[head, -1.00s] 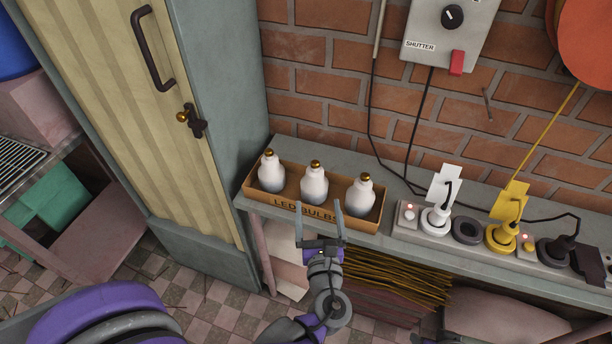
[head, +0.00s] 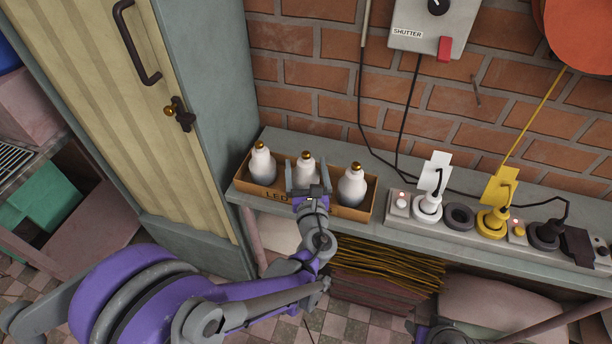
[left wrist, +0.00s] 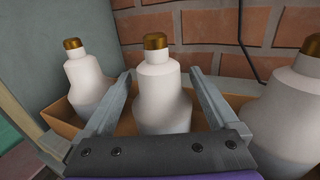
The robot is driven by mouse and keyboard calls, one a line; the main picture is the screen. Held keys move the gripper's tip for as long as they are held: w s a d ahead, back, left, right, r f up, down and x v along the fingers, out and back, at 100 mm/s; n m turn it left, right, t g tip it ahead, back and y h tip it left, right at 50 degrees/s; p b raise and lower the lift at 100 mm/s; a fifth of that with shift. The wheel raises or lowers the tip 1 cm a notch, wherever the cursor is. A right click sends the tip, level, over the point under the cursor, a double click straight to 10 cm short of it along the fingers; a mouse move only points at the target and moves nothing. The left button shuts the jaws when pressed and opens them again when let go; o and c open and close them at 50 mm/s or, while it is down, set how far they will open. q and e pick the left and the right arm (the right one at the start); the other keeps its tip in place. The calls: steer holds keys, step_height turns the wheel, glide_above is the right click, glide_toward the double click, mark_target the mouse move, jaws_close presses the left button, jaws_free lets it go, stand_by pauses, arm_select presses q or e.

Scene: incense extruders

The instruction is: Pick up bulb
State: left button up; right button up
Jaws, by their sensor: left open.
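Three white bulbs with gold caps stand upright in a brown box (head: 350,211) marked LED on the shelf. They are the left bulb (head: 262,165), the middle bulb (head: 306,172) and the right bulb (head: 352,186). My left gripper (head: 307,172) is open, with one finger on each side of the middle bulb. In the left wrist view the middle bulb (left wrist: 160,92) stands between the two fingers (left wrist: 160,88), with no clear contact. The left bulb (left wrist: 88,80) and right bulb (left wrist: 290,110) stand outside the fingers. The middle bulb's lower part is hidden by the gripper. My right gripper does not show clearly.
A power strip (head: 400,206) with several plugs lies right of the box on the grey shelf (head: 386,235). A brick wall (head: 310,75) stands behind, with a shutter switch box (head: 420,22) and hanging cables. A cabinet (head: 205,110) stands on the left.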

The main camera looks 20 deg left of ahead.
mark_target(306, 153)
arm_select(q)
steer(key=c, duration=1.2)
steer(key=shift+r, duration=0.2)
steer(key=shift+c, duration=0.6)
step_height(306, 153, up, 10)
steer(key=p, duration=0.2)
steer(key=shift+f+p, duration=0.2)
steer(key=shift+p, duration=0.2)
steer(key=shift+c, duration=0.7)
